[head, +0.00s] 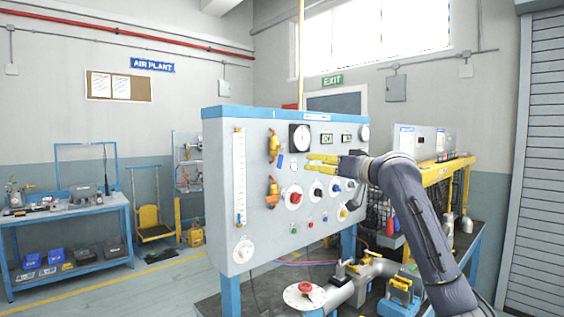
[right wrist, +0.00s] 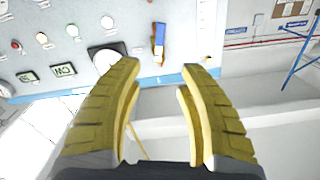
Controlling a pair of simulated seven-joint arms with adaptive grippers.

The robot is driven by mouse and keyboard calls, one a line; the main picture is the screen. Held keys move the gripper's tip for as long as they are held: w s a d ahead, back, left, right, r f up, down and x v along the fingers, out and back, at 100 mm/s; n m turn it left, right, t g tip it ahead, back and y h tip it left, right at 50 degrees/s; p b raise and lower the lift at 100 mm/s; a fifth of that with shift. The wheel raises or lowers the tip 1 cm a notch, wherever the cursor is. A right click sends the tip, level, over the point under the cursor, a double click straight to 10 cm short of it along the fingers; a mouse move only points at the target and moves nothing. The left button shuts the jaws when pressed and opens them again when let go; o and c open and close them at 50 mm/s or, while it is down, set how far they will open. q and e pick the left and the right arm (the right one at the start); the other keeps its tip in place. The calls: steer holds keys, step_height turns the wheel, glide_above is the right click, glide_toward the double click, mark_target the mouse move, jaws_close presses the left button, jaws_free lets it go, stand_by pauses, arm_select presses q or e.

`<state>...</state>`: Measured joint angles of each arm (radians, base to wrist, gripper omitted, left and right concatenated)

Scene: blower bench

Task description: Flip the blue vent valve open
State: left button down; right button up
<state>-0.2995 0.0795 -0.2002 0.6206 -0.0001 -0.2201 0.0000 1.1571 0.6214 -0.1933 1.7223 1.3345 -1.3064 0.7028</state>
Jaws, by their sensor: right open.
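The front panel (head: 252,215) stands upright with gauges, knobs and valves. A small blue piece (head: 280,161) sits just below the upper orange fitting (head: 273,146), left of the large gauge; it looks like the blue vent valve's handle. In the right wrist view a blue and orange part (right wrist: 158,42) shows beyond the fingertips, near the panel's edge. My right gripper (head: 308,163) is open and empty in front of the panel, to the right of the blue piece. Its yellow fingers also show in the right wrist view (right wrist: 158,75). My left gripper is out of view.
The large gauge (head: 300,138) and a red knob (head: 294,198) are close to my right gripper. A lower orange fitting (head: 272,192) sits below the upper one.

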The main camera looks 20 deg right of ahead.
mark_target(281, 160)
steer(key=x, duration=1.6)
steer(key=shift+w+a+f, duration=0.15)
steer(key=shift+w, duration=0.15)
jaws_close()
